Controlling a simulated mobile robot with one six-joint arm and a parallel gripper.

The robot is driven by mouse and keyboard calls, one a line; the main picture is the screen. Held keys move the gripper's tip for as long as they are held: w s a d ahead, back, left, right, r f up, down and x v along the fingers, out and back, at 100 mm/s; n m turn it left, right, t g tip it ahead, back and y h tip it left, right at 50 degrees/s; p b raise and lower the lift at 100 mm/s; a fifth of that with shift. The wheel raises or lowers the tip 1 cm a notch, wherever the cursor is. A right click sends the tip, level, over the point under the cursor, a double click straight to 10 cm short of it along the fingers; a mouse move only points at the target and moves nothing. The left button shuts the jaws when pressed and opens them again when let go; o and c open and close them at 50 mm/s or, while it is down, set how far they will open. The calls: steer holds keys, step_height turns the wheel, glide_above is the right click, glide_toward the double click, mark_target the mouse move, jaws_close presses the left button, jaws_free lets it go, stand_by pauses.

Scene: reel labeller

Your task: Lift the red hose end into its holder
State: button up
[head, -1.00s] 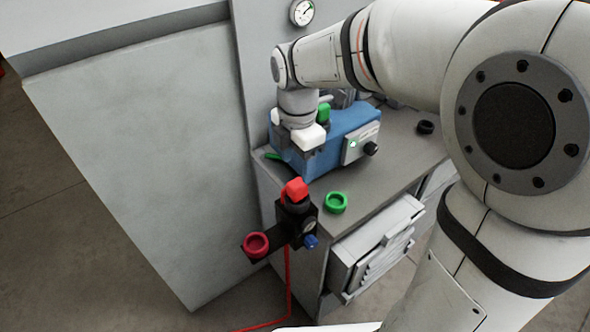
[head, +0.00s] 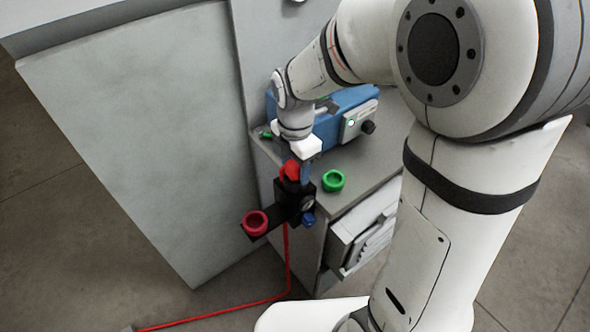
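The red hose end (head: 290,170) stands at the top of a black block (head: 282,202) on the front side of the grey cabinet. A red hose (head: 286,265) hangs below the block and runs across the floor to the left. A red ring-shaped holder (head: 255,221) sits on a black bracket left of and lower than the hose end. My gripper (head: 301,166) points down right at the hose end. Its fingers are mostly hidden behind its white body and the red part, so I cannot tell whether they touch or grip it.
A green ring (head: 333,181) stands on the cabinet top (head: 368,178), right of the gripper. A blue machine (head: 345,100) with a grey control box (head: 356,122) is behind. A blue knob (head: 308,219) is on the block. A tall grey panel (head: 150,130) closes off the left.

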steer(key=c, duration=1)
step_height(320, 180, up, 11)
steer(key=shift+f, duration=0.1)
step_height(320, 180, up, 6)
steer(key=p, duration=0.5)
stand_by(0.4)
